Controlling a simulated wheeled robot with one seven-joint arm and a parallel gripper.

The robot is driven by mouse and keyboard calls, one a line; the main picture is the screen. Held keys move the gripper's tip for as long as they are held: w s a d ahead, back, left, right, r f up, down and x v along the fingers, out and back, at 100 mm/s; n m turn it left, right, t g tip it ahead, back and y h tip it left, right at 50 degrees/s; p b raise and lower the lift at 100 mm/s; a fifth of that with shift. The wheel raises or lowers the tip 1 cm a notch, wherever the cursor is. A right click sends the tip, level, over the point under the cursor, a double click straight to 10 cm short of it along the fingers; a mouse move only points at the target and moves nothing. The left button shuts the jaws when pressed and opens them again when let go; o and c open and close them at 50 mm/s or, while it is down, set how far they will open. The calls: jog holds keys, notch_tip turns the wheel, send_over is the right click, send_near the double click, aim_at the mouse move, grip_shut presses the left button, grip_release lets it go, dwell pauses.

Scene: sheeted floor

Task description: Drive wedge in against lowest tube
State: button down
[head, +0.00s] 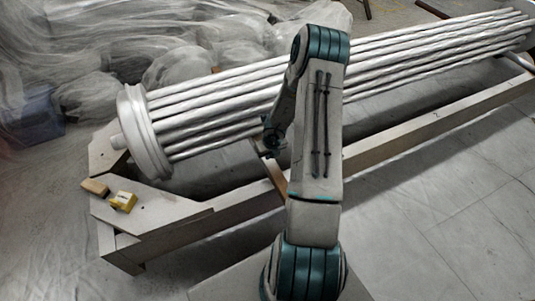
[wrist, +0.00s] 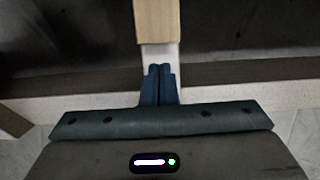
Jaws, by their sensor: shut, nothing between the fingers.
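In the head view my gripper (head: 269,143) is small and dark beside the tubes; contact cannot be told.
A pale frame with a long front rail (head: 420,130) supports the bundle. A small tan block (head: 95,187) and a yellow block (head: 123,201) lie on its left end. Crumpled clear sheeting (head: 190,60) covers the floor behind. The floor at right (head: 460,220) is clear.

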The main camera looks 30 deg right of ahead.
jog(key=shift+s+a+r+b, duration=0.15)
jog(key=shift+s+b, duration=0.2)
jog(key=shift+s, duration=0.75)
jog(key=p+v, duration=0.6)
jog(key=v, duration=0.3)
jog(key=shift+r+p, duration=0.35)
jog(key=shift+r, duration=0.05)
jog(key=w+a+r+n+t+y+p, duration=0.1)
jog(key=a+r+n+p, duration=0.25)
jog(key=r, duration=0.55)
jog(key=w+a+r+n+t+p, duration=0.1)
jog(key=w+a+r+n+p, duration=0.15)
jog(key=r+n, duration=0.4)
jog(key=a+r+n+t+y+p, duration=0.1)
jog(key=a+r+n+p, duration=0.25)
jog(key=r, duration=0.65)
jog(key=s+a+r+n+g+y+p, duration=0.1)
jog(key=s+a+r+n+p, duration=0.2)
jog(key=a+r+n, duration=0.35)
jog(key=s+a+r+n+p, duration=0.2)
jog(key=s+a+r+n, duration=0.15)
jog(key=r, duration=0.55)
jog(key=s+r+n+g+h+p, duration=0.2)
jog(key=s+r+n+p, duration=0.6)
jog(key=s+r+n, duration=0.5)
jog(key=s+r, duration=0.1)
jog(key=s, duration=0.2)
jog(key=shift+d+r+h, duration=0.35)
jog(key=shift+r+h, duration=0.05)
